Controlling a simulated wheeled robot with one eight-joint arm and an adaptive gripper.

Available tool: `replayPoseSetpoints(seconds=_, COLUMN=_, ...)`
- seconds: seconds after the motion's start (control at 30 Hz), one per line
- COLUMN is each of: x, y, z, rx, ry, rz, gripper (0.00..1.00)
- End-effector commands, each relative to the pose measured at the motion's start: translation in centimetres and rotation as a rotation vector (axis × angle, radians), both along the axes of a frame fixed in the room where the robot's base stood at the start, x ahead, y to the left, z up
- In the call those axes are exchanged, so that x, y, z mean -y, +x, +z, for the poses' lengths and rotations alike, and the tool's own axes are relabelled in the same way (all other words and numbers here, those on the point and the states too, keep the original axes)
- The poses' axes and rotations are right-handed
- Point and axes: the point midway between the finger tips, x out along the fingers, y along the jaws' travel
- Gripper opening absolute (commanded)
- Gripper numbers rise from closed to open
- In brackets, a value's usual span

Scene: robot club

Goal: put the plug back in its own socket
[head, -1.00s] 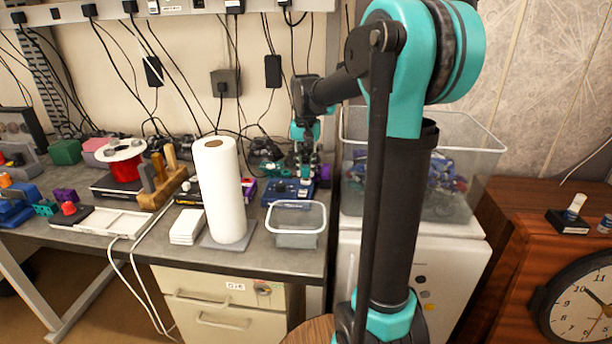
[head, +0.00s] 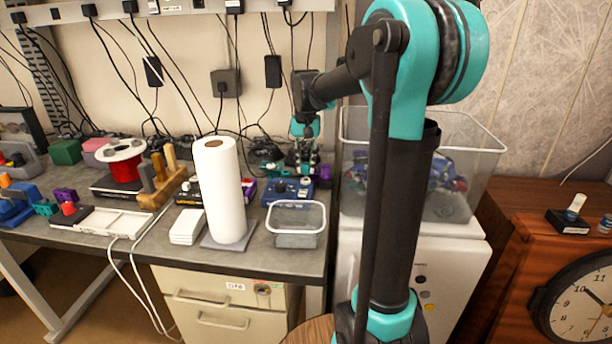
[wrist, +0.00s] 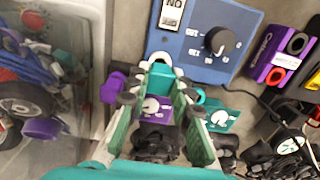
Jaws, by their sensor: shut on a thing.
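My gripper (wrist: 161,88) is shut on a small teal block, which I take to be the plug (wrist: 160,82); its front end is hard to make out. In the head view my gripper (head: 304,166) is at the back right of the bench, behind the blue control box (head: 288,190). In the wrist view the blue box (wrist: 212,38), with a black knob, lies just beyond the fingertips. A purple box (wrist: 152,108) with a white dial and a teal box (wrist: 222,117) show below and beside the fingers. I cannot tell which socket is the plug's own.
A clear bin (head: 462,140) of parts stands right of the bench. A paper roll (head: 219,190) and an empty clear tub (head: 296,224) stand in front. Dark adapters and cables (wrist: 285,150) crowd the right of the wrist view.

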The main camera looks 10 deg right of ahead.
Motion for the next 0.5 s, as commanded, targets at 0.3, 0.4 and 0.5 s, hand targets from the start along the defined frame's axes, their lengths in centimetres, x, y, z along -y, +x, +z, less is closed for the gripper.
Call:
replayPoseSetpoints(seconds=0.3, x=0.0, y=0.0, z=1.2, rx=0.000, ry=0.000, rz=0.000, gripper=0.00)
replayPoseSetpoints(seconds=0.4, x=0.0, y=0.0, z=1.7, rx=0.000, ry=0.000, rz=0.000, gripper=0.00)
replayPoseSetpoints(seconds=0.5, x=0.0, y=0.0, z=2.1, rx=0.000, ry=0.000, rz=0.000, gripper=0.00)
